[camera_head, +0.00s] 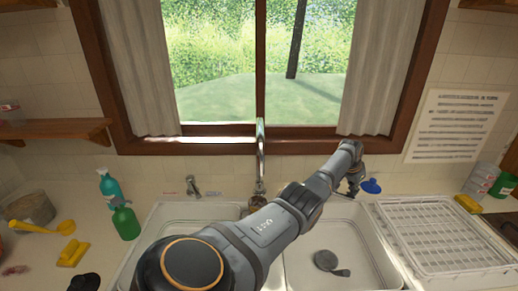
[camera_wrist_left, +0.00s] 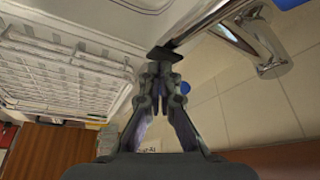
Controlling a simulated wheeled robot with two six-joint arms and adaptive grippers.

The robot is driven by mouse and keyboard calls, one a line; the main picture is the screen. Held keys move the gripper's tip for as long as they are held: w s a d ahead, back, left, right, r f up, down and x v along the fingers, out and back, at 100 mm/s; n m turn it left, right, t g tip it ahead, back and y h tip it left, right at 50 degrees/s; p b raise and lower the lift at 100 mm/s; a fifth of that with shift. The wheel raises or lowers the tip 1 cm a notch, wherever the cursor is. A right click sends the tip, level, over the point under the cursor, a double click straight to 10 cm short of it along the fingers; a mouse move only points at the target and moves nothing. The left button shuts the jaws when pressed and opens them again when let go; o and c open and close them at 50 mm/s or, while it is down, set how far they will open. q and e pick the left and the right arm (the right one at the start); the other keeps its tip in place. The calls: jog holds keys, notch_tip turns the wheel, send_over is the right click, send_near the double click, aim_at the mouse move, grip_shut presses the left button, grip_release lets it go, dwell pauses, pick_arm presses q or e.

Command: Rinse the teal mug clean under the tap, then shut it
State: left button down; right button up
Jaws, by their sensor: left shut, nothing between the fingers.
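My left gripper (camera_head: 354,188) is at the back edge of the right basin, far from my body. In the left wrist view its fingers (camera_wrist_left: 165,65) are together with nothing between them; a dark piece shows just beyond the tips, and I cannot tell whether they touch it. The chrome tap (camera_head: 260,155) stands under the window, its base partly behind my left arm. Chrome metalwork (camera_wrist_left: 268,50) shows right of the fingers in the wrist view. I cannot tell whether water runs. I cannot make out a teal mug. My right gripper is not in view.
A dark grey round item with a handle (camera_head: 326,261) lies in the right basin (camera_head: 300,277). A small blue object (camera_head: 371,186) is beside the gripper. A white dish rack (camera_head: 440,235) stands at right. Green bottles (camera_head: 125,222) and a yellow sponge (camera_head: 72,252) are at left.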

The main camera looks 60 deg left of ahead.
pick_arm(q)
jog(key=shift+f, duration=0.1)
notch_tip(320, 180, up, 7)
jog(key=p, duration=0.6)
jog(key=shift+p, duration=0.4)
